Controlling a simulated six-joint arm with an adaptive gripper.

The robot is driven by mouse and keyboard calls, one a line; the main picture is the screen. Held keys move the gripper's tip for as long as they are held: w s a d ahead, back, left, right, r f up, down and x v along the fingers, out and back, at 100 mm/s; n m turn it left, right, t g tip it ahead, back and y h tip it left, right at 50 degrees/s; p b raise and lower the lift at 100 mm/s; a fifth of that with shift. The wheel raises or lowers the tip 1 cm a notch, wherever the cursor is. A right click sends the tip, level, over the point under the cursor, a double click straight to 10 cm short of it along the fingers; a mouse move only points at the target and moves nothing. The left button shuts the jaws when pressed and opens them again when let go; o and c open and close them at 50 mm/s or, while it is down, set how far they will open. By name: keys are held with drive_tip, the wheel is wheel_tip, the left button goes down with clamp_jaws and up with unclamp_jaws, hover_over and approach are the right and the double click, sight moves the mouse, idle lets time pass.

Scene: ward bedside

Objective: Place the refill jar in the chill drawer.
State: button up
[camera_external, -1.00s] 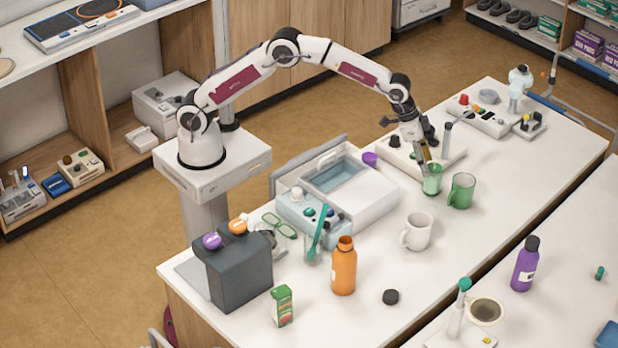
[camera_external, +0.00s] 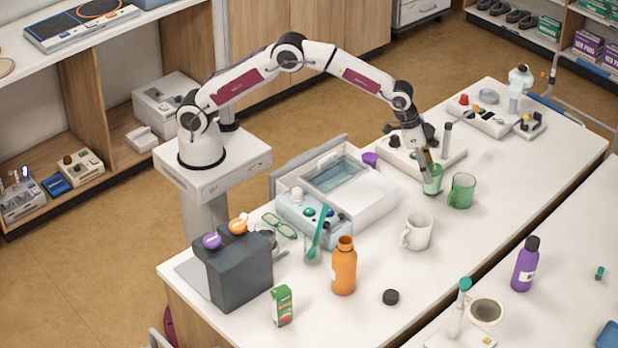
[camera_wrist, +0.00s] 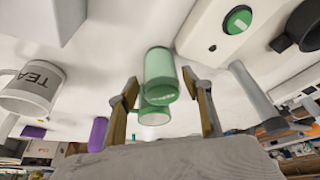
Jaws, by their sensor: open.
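A pale green jar (camera_external: 432,181), which I take for the refill jar, stands on the white table in the external view. My gripper (camera_external: 427,172) is open and low at this jar, its fingers pointing down. In the wrist view the green jar (camera_wrist: 160,72) shows between and beyond the two fingertips of my gripper (camera_wrist: 165,105); contact cannot be told. A green mug (camera_external: 462,190) stands close to its right. A white and pale blue unit (camera_external: 370,205) with an open-topped, blue-lined compartment (camera_external: 337,172), seemingly the chill drawer, stands left of the jar.
A white mug (camera_external: 417,232) stands in front of the jar. A white panel with a grey post (camera_external: 447,140) lies just behind my gripper. A purple cup (camera_external: 370,159) stands by the unit. An orange bottle (camera_external: 343,267) and black lid (camera_external: 390,297) are nearer the front.

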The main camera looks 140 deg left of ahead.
drive_tip(key=shift+x, duration=2.6)
drive_tip(key=c, duration=1.2)
drive_tip(key=shift+r, duration=0.2)
drive_tip(key=shift+r, duration=4.9)
